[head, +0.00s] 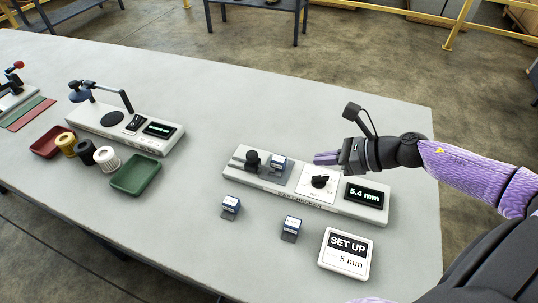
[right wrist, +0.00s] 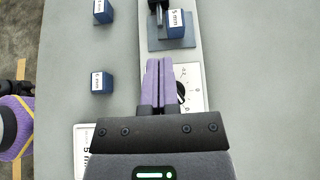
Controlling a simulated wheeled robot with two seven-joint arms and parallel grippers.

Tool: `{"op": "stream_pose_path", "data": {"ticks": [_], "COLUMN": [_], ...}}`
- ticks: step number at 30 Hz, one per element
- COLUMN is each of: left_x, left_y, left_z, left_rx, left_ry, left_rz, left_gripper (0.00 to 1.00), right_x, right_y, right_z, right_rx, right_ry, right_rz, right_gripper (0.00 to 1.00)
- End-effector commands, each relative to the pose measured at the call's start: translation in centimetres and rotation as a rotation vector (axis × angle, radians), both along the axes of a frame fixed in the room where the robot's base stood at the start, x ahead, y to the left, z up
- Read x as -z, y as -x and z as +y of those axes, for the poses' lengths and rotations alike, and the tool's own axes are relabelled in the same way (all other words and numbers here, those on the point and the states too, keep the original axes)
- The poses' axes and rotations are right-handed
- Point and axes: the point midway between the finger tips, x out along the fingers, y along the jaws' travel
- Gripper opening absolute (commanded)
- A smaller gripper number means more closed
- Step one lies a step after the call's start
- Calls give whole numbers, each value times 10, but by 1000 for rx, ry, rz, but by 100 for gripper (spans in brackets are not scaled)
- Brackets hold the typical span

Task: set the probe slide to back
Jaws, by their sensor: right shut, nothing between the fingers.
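The gap checker (head: 300,205) is a long pale device on the table. At its left end a black probe knob (head: 252,160) stands on a grey plate, with a small blue-and-white block (head: 279,163) beside it. The probe slide's exact position along its track is unclear. A dial with a black knob (head: 320,181) sits mid-device, beside a display (head: 364,195) reading 5.4 mm. My right gripper (head: 324,158) is shut and empty, above the device near the dial. In the right wrist view its fingers (right wrist: 159,66) point toward the plate and block (right wrist: 177,25). My left gripper is out of view.
Two more blue blocks (head: 230,206) (head: 291,228) stand on the table in front of the device. A card (head: 346,252) reads SET UP 5 mm. Another device (head: 125,128), a green tray (head: 136,174) and several spools lie to the left. Table behind the device is clear.

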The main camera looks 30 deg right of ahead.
Motion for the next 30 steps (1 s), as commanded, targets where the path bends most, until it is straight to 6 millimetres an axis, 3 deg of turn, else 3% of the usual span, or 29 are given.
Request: {"op": "stream_pose_path", "data": {"ticks": [4, 14, 21, 30], "left_x": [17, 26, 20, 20], "left_y": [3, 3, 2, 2], "left_z": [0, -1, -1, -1], "left_rx": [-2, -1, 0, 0], "left_ry": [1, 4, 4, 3], "left_rz": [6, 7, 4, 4], "left_gripper": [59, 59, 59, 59], "right_x": [15, 48, 47, 48], "right_y": [-16, -63, -88, -92], "right_z": [14, 56, 78, 83], "right_rx": [-2, 1, 1, 1], "right_ry": [-2, -6, -4, -2], "right_rz": [-6, -4, -3, -1], "right_gripper": [0, 0, 0, 0]}}
